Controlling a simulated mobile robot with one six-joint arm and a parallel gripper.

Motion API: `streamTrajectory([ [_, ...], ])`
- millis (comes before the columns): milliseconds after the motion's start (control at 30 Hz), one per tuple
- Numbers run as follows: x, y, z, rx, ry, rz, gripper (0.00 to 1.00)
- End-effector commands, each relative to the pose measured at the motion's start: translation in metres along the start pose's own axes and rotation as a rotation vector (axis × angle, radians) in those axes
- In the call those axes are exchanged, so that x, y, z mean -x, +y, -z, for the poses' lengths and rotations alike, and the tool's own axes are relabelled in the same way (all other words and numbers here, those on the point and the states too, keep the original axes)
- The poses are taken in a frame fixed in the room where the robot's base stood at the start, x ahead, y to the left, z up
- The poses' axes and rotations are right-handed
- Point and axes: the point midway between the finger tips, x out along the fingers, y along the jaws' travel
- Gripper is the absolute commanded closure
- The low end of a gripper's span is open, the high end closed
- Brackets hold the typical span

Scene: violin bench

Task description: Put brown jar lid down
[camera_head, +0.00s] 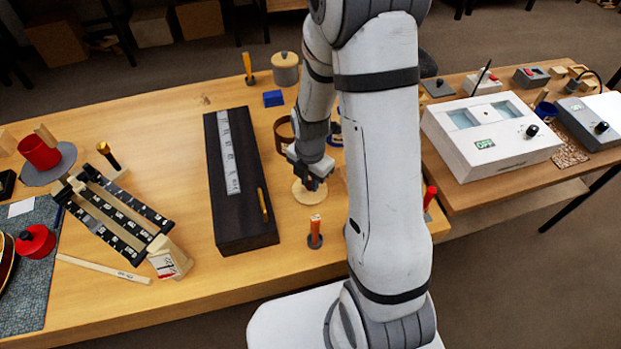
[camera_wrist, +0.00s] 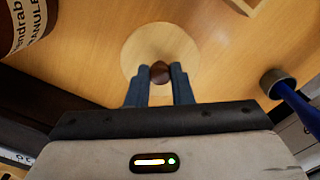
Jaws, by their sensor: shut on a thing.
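The brown jar lid is a round, pale wooden disc (camera_wrist: 150,42) with a dark brown knob (camera_wrist: 160,72). My gripper (camera_wrist: 160,82) is shut on the knob, one blue-grey finger on each side. In the head view the disc (camera_head: 304,196) shows under my gripper (camera_head: 311,184), just right of the long dark block. It looks level and at or close to the table top; I cannot tell whether it touches. The brown jar (camera_head: 282,133) stands behind my gripper, partly hidden by my arm. A labelled jar (camera_wrist: 22,25) shows at the upper left of the wrist view.
A long dark block (camera_head: 236,195) with a metal rule lies to the left. An orange-handled tool (camera_head: 315,228) stands upright in front. A blue-handled tool (camera_wrist: 292,100) is at the right of the wrist view. A lidded grey pot (camera_head: 285,68) and blue block (camera_head: 273,98) stand behind.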

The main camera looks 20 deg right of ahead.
Motion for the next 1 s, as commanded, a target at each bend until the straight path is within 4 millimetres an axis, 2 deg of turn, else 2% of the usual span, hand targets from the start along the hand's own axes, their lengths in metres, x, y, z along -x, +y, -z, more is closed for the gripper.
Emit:
streamTrajectory([
  [267,-0.004,0.0,0.0,0.001,0.0,0.0,1.0],
  [300,-0.002,0.001,0.0,0.001,0.0,0.0,0.77],
  [533,-0.002,0.001,0.001,0.002,0.0,0.0,0.58],
  [833,0.002,0.001,0.001,0.003,0.0,0.0,0.58],
  [1000,0.021,0.002,0.0,0.003,-0.003,-0.005,0.58],
])
